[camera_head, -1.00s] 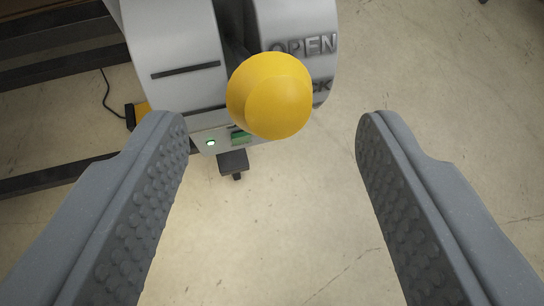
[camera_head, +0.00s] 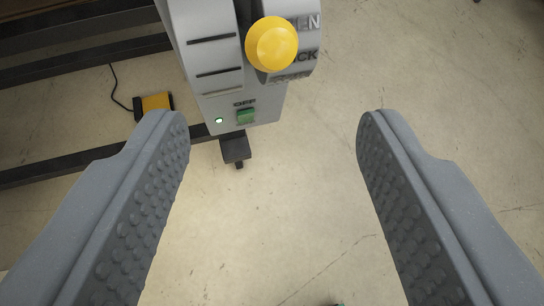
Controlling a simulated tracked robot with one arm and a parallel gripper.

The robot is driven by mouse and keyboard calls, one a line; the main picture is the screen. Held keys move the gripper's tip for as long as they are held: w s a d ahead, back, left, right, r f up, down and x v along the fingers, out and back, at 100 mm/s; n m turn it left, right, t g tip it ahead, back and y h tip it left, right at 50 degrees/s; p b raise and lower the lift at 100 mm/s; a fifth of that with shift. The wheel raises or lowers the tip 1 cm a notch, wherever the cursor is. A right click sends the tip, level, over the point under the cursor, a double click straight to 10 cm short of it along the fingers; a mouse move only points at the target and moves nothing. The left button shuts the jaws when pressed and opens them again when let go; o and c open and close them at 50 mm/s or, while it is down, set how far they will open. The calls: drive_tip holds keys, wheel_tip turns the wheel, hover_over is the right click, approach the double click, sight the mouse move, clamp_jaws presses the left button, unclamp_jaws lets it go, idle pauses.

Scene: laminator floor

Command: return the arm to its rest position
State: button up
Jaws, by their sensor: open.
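My gripper (camera_head: 273,125) is open and empty, its two grey, studded fingers wide apart at the left and right of the view. Bare floor shows between most of their length. A yellow ball knob (camera_head: 271,44) on a grey laminator housing (camera_head: 212,70) is at the top middle, beyond the fingertips and apart from them. Raised lettering next to the knob is partly covered; "CK" can be read. The knob's lever is mostly hidden behind it.
A green switch (camera_head: 246,116) and a lit green lamp (camera_head: 219,120) sit low on the housing. A black caster (camera_head: 236,148) is below. Dark frame bars (camera_head: 90,55) and a yellow pedal (camera_head: 156,102) with a black cord are at left. The floor (camera_head: 430,75) at right is clear.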

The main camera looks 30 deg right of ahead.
drive_tip(key=s+a+r+n+t+y+b, duration=0.1)
drive_tip(key=a+r+y+b, duration=0.15)
drive_tip(key=r, duration=0.95)
drive_tip(key=s+a+r+n+t+y+b, duration=0.1)
drive_tip(key=a+r+t+b, duration=0.15)
drive_tip(key=r, duration=0.95)
drive_tip(key=s+d+r+b, duration=0.2)
drive_tip(key=s+d+r, duration=0.2)
drive_tip(key=s+r, duration=0.4)
drive_tip(key=s+d+r+t+b, duration=0.1)
drive_tip(key=s+d+r+b, duration=0.1)
drive_tip(key=s+d+r, duration=0.2)
drive_tip(key=s+r, duration=0.3)
drive_tip(key=r, duration=0.5)
drive_tip(key=shift+s+r+n, duration=0.2)
drive_tip(key=shift+s+n, duration=0.1)
drive_tip(key=shift+s, duration=0.1)
drive_tip(key=shift+d+t, duration=0.1)
drive_tip(key=shift+t, duration=0.15)
